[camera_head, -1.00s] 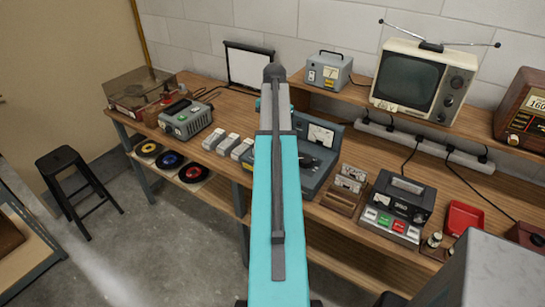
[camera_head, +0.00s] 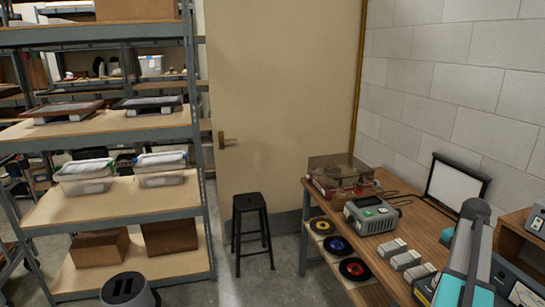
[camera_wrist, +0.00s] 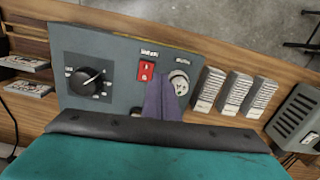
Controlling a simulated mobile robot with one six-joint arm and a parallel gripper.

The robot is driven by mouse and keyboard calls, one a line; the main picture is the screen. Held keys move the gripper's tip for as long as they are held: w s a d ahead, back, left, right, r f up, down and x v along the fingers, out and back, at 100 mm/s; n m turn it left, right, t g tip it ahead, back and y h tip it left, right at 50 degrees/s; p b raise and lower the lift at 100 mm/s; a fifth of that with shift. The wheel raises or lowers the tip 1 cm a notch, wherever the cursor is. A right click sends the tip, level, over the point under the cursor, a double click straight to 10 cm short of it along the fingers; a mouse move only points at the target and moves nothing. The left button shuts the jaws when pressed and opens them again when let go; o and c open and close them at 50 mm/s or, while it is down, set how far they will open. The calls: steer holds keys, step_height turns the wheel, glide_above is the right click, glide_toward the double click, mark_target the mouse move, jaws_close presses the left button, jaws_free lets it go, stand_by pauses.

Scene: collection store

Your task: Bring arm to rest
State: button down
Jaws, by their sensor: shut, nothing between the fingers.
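My gripper (camera_wrist: 161,92) shows in the wrist view as a narrow dark purple-grey shape with its fingers together, holding nothing. It is in front of a grey instrument panel with a black dial (camera_wrist: 89,81), a red switch (camera_wrist: 146,71) and a round fitting (camera_wrist: 180,82). I cannot tell the gap between the gripper and the panel. My teal arm (camera_head: 462,262) reaches in at the lower right of the head view. The gripper itself cannot be made out there.
A wooden bench (camera_head: 418,225) carries a record player (camera_head: 340,178), a grey-green device (camera_head: 371,215) and white boxes (camera_head: 405,260). A black stool (camera_head: 250,205) stands by a beige door (camera_head: 285,110). Shelving (camera_head: 110,210) with bins is on the left. Some floor shows between.

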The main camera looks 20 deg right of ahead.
steer(key=w+a+f+n, duration=0.3)
steer(key=w+a+f, duration=0.2)
steer(key=a, duration=0.4)
steer(key=w+a+f+n, duration=0.3)
steer(key=w+a+f, duration=0.2)
steer(key=a, duration=0.5)
steer(key=w+a+f+n, duration=0.3)
steer(key=w+a+f, duration=0.15)
steer(key=a, duration=0.45)
steer(key=s+a+f+n, duration=0.1)
steer(key=a+f+n, duration=0.25)
steer(key=a, duration=0.55)
steer(key=s+a+f+n, duration=0.15)
steer(key=a+f, duration=0.25)
steer(key=a, duration=0.5)
steer(key=s+a+f+n, duration=0.1)
steer(key=a+f+n, duration=0.25)
steer(key=a, duration=0.65)
steer(key=s+f+g+b, duration=0.5)
steer(key=s+f+b, duration=0.3)
steer(key=s+f, duration=1.8)
steer(key=shift+f+g, duration=0.2)
steer(key=shift+g, duration=0.2)
steer(key=shift+w+d, duration=0.1)
